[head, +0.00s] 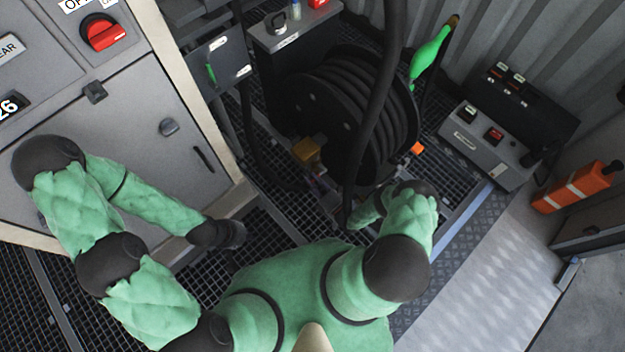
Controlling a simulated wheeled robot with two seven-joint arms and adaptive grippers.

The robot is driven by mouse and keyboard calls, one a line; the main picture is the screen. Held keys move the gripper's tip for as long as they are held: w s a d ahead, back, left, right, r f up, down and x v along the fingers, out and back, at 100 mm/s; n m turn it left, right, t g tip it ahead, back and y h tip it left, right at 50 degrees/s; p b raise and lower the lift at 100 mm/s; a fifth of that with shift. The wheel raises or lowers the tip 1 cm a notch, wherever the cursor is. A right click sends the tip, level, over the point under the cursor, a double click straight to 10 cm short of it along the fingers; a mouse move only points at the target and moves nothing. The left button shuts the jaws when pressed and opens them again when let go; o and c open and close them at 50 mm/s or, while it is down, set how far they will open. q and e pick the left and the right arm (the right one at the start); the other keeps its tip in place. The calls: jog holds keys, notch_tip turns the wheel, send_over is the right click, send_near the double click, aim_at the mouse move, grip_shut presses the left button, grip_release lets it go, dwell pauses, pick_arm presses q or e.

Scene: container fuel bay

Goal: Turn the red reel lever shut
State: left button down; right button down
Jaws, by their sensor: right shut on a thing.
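The hose reel (345,105), wound with thick black hose, stands on the grating in the middle of the head view. A brass-coloured valve block (307,152) sits at its lower left. My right gripper (328,192) is just below this block, partly behind a hanging black hose. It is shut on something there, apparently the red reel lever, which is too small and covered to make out. My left gripper (232,234) is in front of the grey cabinet, away from the reel; its fingers are not clear.
The grey cabinet (150,130) with a red rotary switch (103,33) stands at the left. A green nozzle (432,52) rises behind the reel. A control box (493,140) and an orange cylinder (577,187) are at the right. The pale floor at lower right is clear.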

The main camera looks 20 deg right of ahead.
jog(key=shift+w+d, duration=0.1)
jog(key=shift+d, duration=0.15)
jog(key=c, duration=1)
grip_release()
jog(key=shift+a, duration=0.1)
jog(key=v, duration=1.2)
